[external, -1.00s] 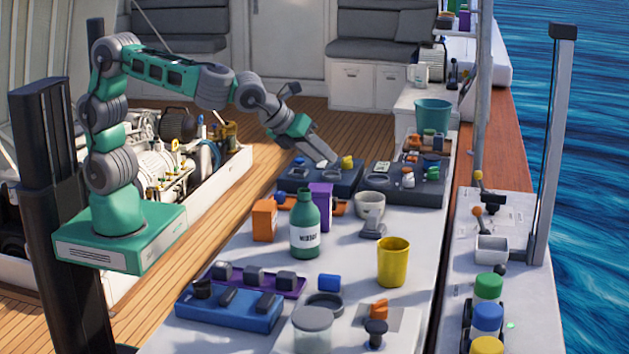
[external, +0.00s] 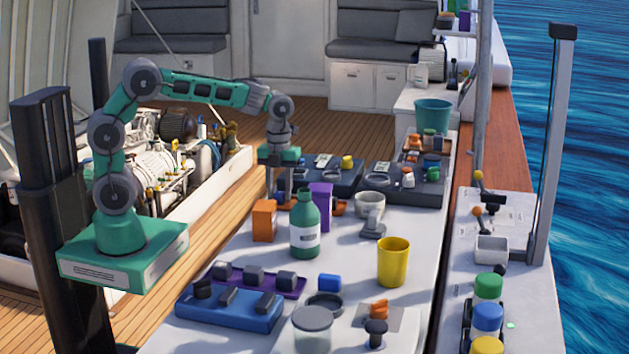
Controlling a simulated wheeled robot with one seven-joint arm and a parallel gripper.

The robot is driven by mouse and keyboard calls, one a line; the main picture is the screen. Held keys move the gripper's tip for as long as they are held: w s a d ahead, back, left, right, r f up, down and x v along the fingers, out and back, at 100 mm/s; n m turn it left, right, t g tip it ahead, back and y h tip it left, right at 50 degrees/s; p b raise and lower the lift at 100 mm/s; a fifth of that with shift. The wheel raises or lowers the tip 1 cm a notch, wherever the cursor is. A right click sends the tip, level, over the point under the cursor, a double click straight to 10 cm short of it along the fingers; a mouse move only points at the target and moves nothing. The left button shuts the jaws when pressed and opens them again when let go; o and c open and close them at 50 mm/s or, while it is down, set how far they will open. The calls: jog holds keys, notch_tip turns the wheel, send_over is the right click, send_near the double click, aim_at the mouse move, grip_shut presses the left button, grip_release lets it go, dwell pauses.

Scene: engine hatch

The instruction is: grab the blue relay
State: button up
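A small blue piece (external: 280,197) shows low under my gripper (external: 279,184), behind the orange box; it may be the blue relay, but it is small and partly hidden. A second blue piece, a short rounded block (external: 329,283), lies on the white worktop (external: 352,262) nearer the camera, right of the purple rack. My gripper points straight down at the far left part of the worktop. Its fingers are small and dark here, so I cannot tell their opening or whether they touch the blue piece.
An orange box (external: 264,220), a green bottle (external: 304,228) and a purple box (external: 320,206) stand close in front of my gripper. Dark trays (external: 405,194) with small parts lie behind. A yellow cup (external: 393,262) and a blue rack (external: 228,308) are nearer the camera.

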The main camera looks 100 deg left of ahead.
jog(key=shift+f, duration=0.25)
grip_shut()
jog(key=shift+r, duration=0.1)
dwell(0.3)
